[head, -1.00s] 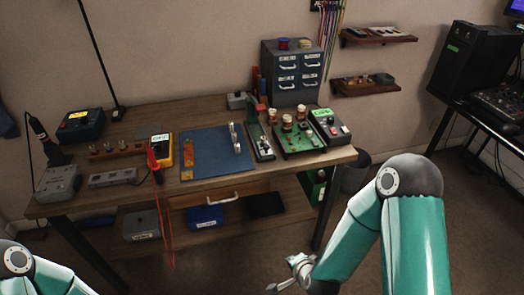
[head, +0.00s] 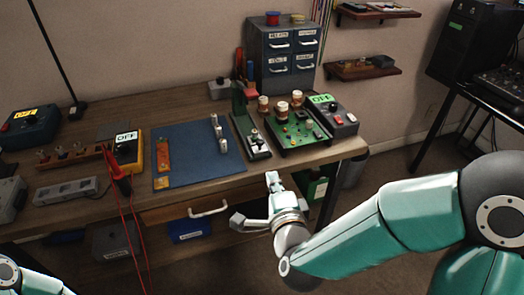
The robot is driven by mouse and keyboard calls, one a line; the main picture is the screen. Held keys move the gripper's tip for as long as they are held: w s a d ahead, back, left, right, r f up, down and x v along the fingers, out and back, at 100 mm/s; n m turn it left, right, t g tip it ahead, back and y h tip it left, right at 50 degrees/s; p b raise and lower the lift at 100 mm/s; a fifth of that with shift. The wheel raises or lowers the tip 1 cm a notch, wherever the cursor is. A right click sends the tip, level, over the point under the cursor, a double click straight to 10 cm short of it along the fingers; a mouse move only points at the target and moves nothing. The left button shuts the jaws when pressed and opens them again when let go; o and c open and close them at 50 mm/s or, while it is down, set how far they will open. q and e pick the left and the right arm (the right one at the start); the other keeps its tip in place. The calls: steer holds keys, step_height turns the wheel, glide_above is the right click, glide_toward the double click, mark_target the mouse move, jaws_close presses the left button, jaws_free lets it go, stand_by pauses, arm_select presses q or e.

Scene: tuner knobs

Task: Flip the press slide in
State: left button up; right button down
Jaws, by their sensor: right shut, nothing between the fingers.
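What I take to be the press (head: 240,100) stands near the right end of the workbench, with a green upright and a grey base. A small light part with a dark piece (head: 257,142) sits on that base; I take it for the slide, and its exact position is too small to tell. My right gripper (head: 272,179) is shut and empty. It appears just in front of the bench's front edge, below the press base in the picture and apart from it. My left arm shows only at the lower left corner; its gripper is out of view.
A green circuit board (head: 298,130) with several jars and a grey box (head: 334,117) with a green display stand right of the press. A blue mat (head: 200,160) lies left of it. A grey drawer cabinet (head: 286,58) stands behind. A drawer handle (head: 208,208) juts out in front.

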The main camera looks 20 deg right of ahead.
steer(key=shift+a, duration=0.15)
steer(key=p, duration=0.3)
glide_toward(261, 144)
steer(key=x, duration=0.7)
steer(key=shift+w+f, duration=0.1)
steer(key=shift+w, duration=0.1)
steer(key=shift+b, duration=0.3)
